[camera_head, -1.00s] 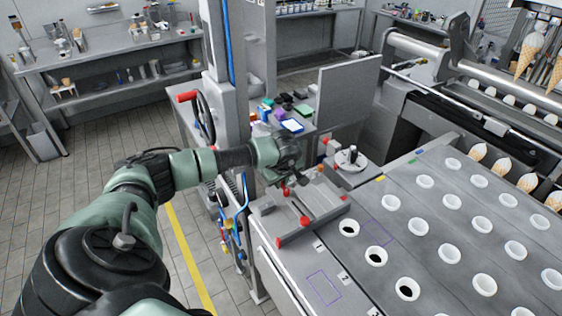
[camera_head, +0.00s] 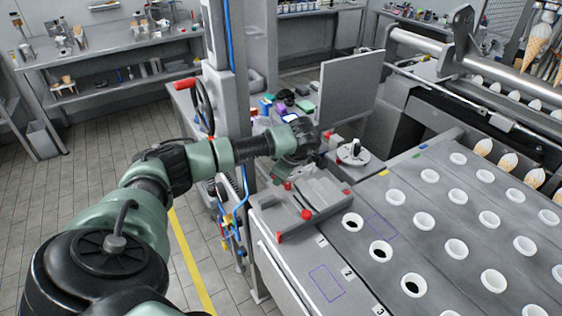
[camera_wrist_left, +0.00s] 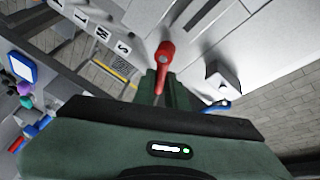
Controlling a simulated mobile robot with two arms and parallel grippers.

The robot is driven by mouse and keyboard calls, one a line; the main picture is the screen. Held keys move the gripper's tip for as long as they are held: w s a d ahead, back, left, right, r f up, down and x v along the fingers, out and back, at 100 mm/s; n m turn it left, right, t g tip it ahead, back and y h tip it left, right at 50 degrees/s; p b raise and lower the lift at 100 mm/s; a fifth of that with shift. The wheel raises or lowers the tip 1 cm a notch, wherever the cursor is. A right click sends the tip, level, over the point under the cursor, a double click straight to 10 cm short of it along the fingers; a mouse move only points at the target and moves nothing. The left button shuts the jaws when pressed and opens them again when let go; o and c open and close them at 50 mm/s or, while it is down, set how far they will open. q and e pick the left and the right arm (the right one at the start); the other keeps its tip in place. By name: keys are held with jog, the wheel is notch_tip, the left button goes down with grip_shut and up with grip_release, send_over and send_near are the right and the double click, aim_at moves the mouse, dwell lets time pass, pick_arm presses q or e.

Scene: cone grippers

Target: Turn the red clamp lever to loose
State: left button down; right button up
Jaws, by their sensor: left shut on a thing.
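The red clamp lever (camera_wrist_left: 166,56) shows in the left wrist view, its rounded end beyond my fingers and its thinner end between them. My left gripper (camera_wrist_left: 160,88) is shut on that thinner end. In the head view, my left gripper (camera_head: 298,163) reaches down over the grey fixture at the near left of the machine. A small red part (camera_head: 287,186), probably the lever, shows just below it. The fingers and most of the lever are hidden by the gripper's body there. My right gripper is not in view.
A red knob (camera_head: 306,215) sits on the fixture's near side.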

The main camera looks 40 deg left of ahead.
pick_arm(q)
jog(key=n, duration=0.2)
jog(key=n+g+b, duration=0.1)
jog(key=n, duration=0.1)
jog(key=n+g, duration=0.1)
jog(key=shift+s+d+n+b, duration=0.35)
jog(key=shift+s+n+b, duration=0.05)
jog(key=shift+s+d+n+g+b, duration=0.15)
jog(key=shift+n+g, duration=0.2)
jog(key=shift+n, duration=0.25)
jog(key=shift+d+n+g+b, duration=0.15)
jog(key=shift+n+g, duration=0.2)
jog(key=shift+n, duration=0.25)
jog(key=shift+s+d+n+g+h, duration=0.15)
jog(key=shift+n+g+h, duration=0.35)
jog(key=shift+n, duration=0.8)
jog(key=shift+d, duration=0.1)
jog(key=c, duration=1.5)
grip_release()
jog(key=shift+o, duration=0.2)
jog(key=b+v, duration=0.1)
jog(key=v, duration=0.7)
